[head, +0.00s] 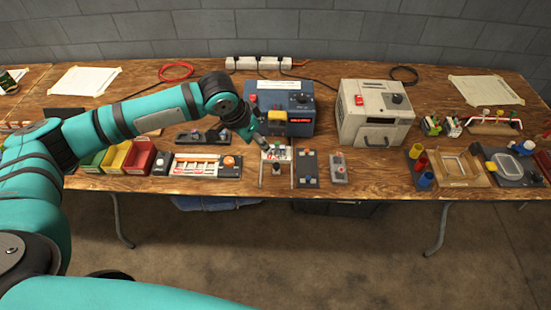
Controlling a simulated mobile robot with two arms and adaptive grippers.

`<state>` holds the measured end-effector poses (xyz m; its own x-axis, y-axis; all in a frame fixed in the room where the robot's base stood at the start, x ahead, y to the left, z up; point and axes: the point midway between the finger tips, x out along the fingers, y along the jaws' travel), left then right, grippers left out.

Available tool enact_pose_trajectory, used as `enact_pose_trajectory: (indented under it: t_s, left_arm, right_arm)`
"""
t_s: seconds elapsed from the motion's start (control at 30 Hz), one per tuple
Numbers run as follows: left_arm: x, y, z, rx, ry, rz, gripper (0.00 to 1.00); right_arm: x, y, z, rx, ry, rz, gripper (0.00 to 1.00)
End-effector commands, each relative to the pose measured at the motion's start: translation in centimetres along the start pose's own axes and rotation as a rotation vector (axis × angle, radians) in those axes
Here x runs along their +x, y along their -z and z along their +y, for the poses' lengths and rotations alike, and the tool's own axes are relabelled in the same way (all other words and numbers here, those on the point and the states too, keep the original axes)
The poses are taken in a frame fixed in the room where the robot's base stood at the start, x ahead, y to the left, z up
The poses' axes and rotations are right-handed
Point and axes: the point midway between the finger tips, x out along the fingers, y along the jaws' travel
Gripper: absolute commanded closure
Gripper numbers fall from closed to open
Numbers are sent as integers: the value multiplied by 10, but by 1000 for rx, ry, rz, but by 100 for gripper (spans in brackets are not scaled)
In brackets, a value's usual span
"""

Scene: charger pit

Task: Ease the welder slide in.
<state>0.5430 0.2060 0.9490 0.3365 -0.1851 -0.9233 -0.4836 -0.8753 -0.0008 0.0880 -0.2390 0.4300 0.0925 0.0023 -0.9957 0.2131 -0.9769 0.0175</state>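A blue boxy machine (300,123), likely the welder, stands at the middle of the table with a red block on top and a yellow part at its front. In front of it a light slide-like plate (268,156) with small parts lies between thin rails (292,172). My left gripper (259,139) points down at the machine's front left corner, just above the plate's back edge. It is small and dark here, so its fingers and any contact are unclear. My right gripper is out of view.
A beige box machine (370,128) stands to the right. Red, yellow and green bins (139,158) and a tray (208,174) lie left of the slide. A dark panel (308,172) and a grey control box (338,172) sit close on its right. A power strip (262,63) lies behind.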

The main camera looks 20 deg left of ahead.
Motion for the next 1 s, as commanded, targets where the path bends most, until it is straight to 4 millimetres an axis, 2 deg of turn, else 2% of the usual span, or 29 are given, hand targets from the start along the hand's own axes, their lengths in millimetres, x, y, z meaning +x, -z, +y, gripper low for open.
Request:
enact_pose_trajectory:
  t_s: [0.17, 0.4, 1.0]
  left_arm:
    - [9, -1, 0, 0, -1, -8, 55]
    - [43, 0, 0, 0, -1, -7, 55]
    - [122, -1, 0, 0, 0, -6, 55]
  right_arm:
    - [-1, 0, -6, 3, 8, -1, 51]
    - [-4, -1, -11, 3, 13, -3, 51]
    - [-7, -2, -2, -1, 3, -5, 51]
